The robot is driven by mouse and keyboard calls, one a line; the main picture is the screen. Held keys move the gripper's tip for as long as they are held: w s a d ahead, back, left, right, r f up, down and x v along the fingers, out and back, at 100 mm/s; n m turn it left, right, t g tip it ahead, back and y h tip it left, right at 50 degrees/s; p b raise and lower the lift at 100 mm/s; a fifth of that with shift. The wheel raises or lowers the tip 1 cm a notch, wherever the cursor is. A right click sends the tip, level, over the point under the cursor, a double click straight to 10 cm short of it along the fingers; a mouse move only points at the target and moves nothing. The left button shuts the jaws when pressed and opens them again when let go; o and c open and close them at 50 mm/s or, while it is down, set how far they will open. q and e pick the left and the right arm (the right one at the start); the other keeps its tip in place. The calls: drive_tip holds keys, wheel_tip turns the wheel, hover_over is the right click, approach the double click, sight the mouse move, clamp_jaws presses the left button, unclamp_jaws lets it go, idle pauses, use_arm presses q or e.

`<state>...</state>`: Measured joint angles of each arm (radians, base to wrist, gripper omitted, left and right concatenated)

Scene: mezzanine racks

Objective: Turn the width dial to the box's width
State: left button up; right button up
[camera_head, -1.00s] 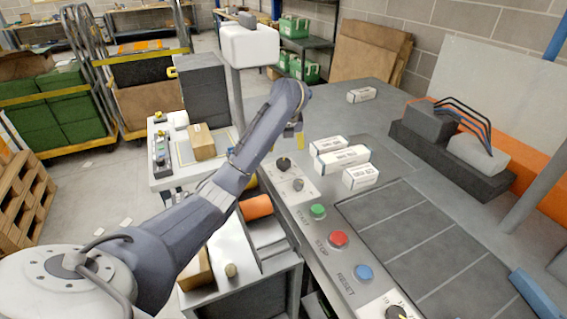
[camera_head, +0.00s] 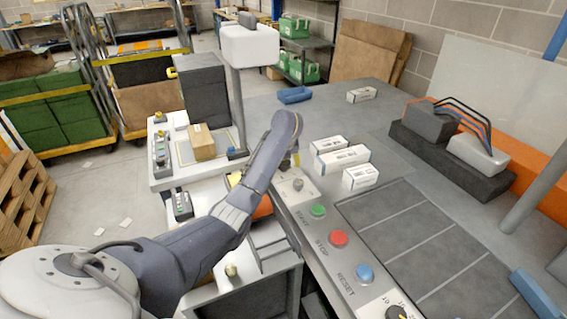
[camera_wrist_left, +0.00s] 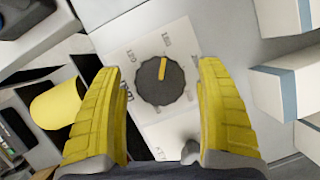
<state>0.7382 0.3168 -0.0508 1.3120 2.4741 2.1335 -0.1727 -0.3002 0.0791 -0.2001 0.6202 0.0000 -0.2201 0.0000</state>
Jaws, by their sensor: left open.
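The dial (camera_wrist_left: 161,81) is a dark round knob with a yellow pointer bar on a white plate with printed marks around it. In the left wrist view it sits between the fingertips of my left gripper (camera_wrist_left: 160,85), which is open with yellow ribbed fingers on either side, apart from the knob. The pointer aims near the top mark. In the head view my left gripper (camera_head: 295,160) points down over the white panel and the arm hides this dial. A brown cardboard box (camera_head: 202,142) sits on a machine at the left. My right gripper is not in view.
Several white cartons (camera_head: 342,158) stand close to the right of the gripper. A smaller grey knob (camera_head: 298,184), green (camera_head: 317,210), red (camera_head: 338,238) and blue (camera_head: 364,272) buttons line the panel. A yellow cylinder (camera_wrist_left: 57,104) shows beside the left finger.

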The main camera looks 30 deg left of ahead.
use_arm(q)
drive_tip(key=shift+f, duration=0.15)
drive_tip(key=shift+c, duration=0.2)
drive_tip(key=c, duration=1.2)
